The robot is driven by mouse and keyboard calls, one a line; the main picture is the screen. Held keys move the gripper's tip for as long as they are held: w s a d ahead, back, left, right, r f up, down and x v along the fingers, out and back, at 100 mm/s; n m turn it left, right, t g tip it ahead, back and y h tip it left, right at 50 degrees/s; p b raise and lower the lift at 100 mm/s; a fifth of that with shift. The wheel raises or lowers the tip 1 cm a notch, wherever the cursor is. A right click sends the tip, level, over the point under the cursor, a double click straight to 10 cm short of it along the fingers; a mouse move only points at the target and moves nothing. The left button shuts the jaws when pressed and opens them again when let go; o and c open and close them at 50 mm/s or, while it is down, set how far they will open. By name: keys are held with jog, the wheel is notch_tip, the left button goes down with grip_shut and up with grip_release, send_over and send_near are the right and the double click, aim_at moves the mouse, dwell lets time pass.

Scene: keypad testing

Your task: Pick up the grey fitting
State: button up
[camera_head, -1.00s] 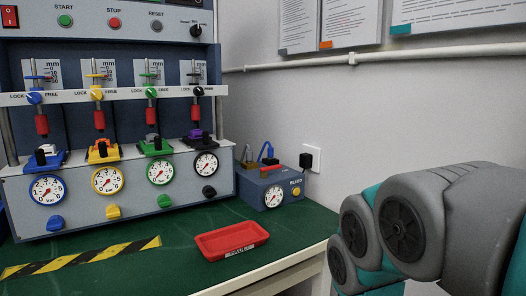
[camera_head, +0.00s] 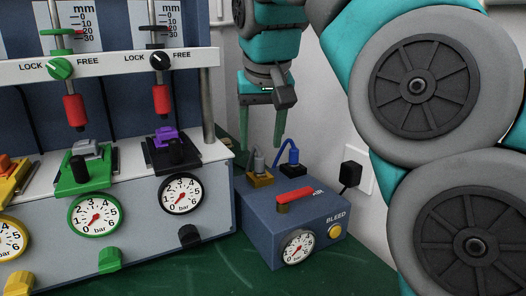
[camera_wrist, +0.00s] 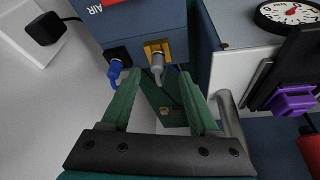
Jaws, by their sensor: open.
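The grey fitting (camera_head: 259,161) stands upright in a yellow-brown block (camera_head: 261,180) on top of the blue air box (camera_head: 262,212). In the wrist view the fitting (camera_wrist: 157,66) lies between the tips of my green fingers, with its lower end reaching toward them. My gripper (camera_head: 261,148) is open, pointing down just above and around the fitting. Its fingers (camera_wrist: 158,78) show a gap on both sides of the fitting, and I see no contact. How deep the fitting sits between them is hard to tell.
A blue elbow fitting (camera_head: 291,155) in a black block stands just right of the grey one. A red lever (camera_head: 294,195) lies in front. The test bench (camera_head: 140,215) is close on the left; a black wall plug (camera_head: 350,174) is on the right.

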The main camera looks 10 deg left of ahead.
aim_at(260, 157)
jog(key=shift+w+a+f, duration=0.35)
jog(key=shift+w+f, duration=0.4)
jog(key=shift+f, duration=0.15)
jog(key=shift+w+x, duration=0.15)
jog(key=shift+x, duration=1.2)
jog(key=shift+w+x, duration=0.2)
jog(key=shift+x, duration=1.15)
jog(key=shift+d+r, duration=0.15)
grip_shut()
